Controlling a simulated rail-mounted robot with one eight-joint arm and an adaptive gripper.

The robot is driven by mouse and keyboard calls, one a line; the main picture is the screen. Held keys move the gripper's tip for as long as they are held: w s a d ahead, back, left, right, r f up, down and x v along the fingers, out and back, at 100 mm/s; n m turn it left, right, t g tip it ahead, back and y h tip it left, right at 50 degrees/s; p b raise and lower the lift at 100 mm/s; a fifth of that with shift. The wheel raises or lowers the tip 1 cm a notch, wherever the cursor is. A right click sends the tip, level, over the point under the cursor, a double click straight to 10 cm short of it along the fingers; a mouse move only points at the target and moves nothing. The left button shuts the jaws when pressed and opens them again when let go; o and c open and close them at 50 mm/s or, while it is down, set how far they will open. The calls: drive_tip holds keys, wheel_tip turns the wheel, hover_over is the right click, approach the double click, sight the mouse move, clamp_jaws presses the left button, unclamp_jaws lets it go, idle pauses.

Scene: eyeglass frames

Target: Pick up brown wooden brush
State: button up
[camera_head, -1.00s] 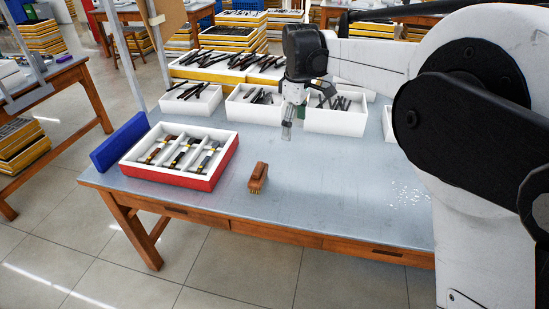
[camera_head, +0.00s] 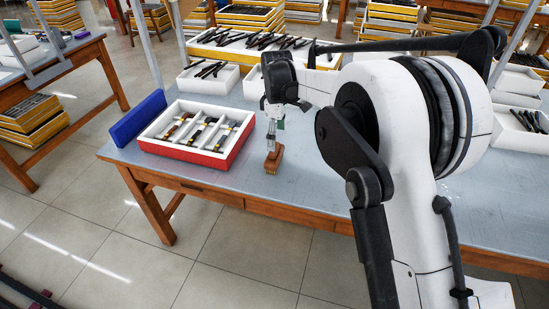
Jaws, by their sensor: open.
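The brown wooden brush (camera_head: 274,160) stands on the grey table, to the right of the red and white tray, with its pale bristles toward the table. My gripper (camera_head: 271,145) points down right at the top of the brush, its fingertips overlapping the brush's upper part in this view. The jaws are open. I cannot tell whether the fingers touch the brush or straddle it.
The red and white tray (camera_head: 226,157) with eyeglass parts stands close to the left of the brush. A blue lid-like panel (camera_head: 138,117) leans at its left. White boxes (camera_head: 209,76) line the table's back. The table front (camera_head: 300,190) is clear.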

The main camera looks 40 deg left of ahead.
sight(275, 156)
drive_tip(key=shift+s+a+f, duration=0.1)
drive_tip(key=shift+s+f, duration=0.05)
drive_tip(key=shift+f, duration=1.2)
drive_tip(key=shift+s+f, duration=0.15)
drive_tip(key=shift+f, duration=1.2)
drive_tip(key=c, duration=1.3)
